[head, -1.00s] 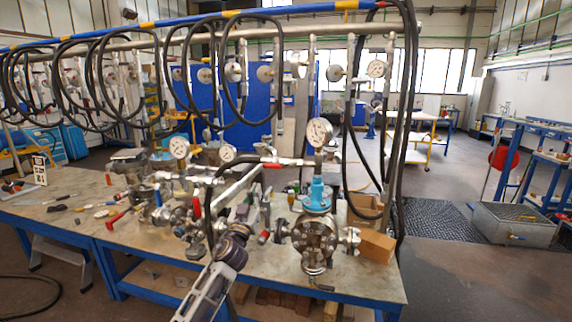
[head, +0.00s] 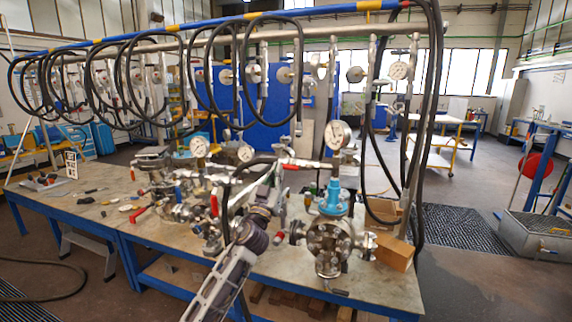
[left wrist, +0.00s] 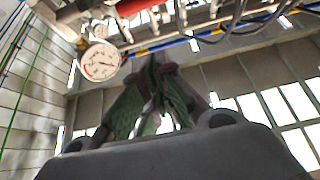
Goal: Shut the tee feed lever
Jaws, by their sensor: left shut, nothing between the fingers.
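My left gripper (head: 279,188) reaches up from the bottom over the bench, among the pipes left of the blue-topped vessel (head: 331,235). In the left wrist view its green-padded fingers (left wrist: 158,75) are shut and hold nothing. Red-handled levers show in the head view: one on the horizontal pipe (head: 290,167), one upright (head: 214,204) left of my arm, and one farther left (head: 141,217). I cannot tell which is the tee feed lever. A red handle (left wrist: 138,6) crosses the top of the left wrist view, apart from the fingertips. My right gripper is not in view.
A gauge (head: 338,134) stands above the vessel, and two more gauges stand farther left. Black hoses (head: 428,130) hang from the overhead rail around the bench. A cardboard box (head: 394,252) sits right of the vessel. The bench's left part (head: 95,205) has loose tools.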

